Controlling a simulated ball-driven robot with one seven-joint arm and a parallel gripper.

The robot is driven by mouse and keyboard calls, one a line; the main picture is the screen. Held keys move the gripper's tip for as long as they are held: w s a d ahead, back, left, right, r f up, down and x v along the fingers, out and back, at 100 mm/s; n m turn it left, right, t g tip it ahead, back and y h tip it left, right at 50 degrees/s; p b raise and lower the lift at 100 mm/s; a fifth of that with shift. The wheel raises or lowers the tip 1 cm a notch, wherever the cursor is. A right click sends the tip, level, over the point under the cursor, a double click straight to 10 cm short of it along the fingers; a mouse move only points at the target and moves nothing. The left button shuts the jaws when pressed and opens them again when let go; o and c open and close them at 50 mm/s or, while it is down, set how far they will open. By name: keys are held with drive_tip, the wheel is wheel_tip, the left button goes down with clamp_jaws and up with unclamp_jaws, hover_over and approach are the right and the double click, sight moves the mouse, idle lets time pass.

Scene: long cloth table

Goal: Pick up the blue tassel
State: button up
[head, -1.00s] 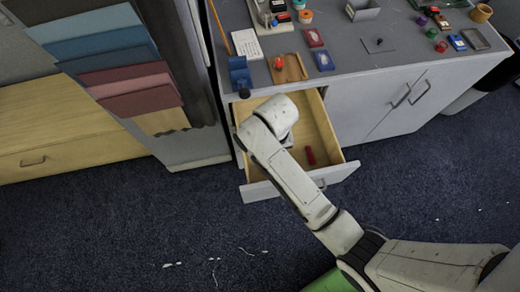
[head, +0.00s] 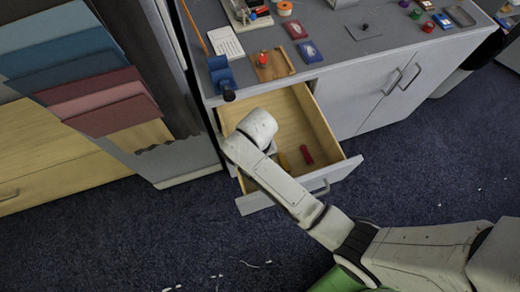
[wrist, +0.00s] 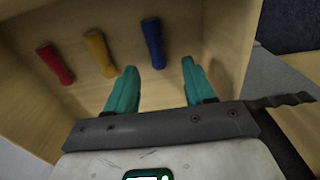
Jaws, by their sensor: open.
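The blue tassel (wrist: 153,42) lies on the floor of the open wooden drawer, in the wrist view. My gripper (wrist: 158,80) is open, its two teal fingers apart, and points into the drawer. The blue tassel is just beyond the fingertips, between them and nearer the left one, with nothing held. A yellow tassel (wrist: 100,53) and a red tassel (wrist: 55,64) lie to its left. In the head view the red tassel (head: 307,154) and part of the yellow tassel (head: 283,161) show; my arm hides the blue one and my gripper.
The drawer's walls (head: 331,140) stand around the tassels, with its grey front panel (head: 340,180) on the near side. The grey counter top (head: 350,50) above holds a wooden tray (head: 270,66), a blue tool (head: 221,75) and small items. The drawer's back is clear.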

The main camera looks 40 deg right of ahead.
drive_tip(key=shift+w+d+f, duration=0.15)
drive_tip(key=shift+f, duration=0.85)
drive_tip(key=shift+w+d+f, duration=0.1)
drive_tip(key=shift+d+f, duration=0.05)
drive_tip(key=shift+f, duration=0.8)
drive_tip(key=shift+w+d+f, duration=0.15)
drive_tip(key=shift+f, duration=0.85)
clamp_jaws()
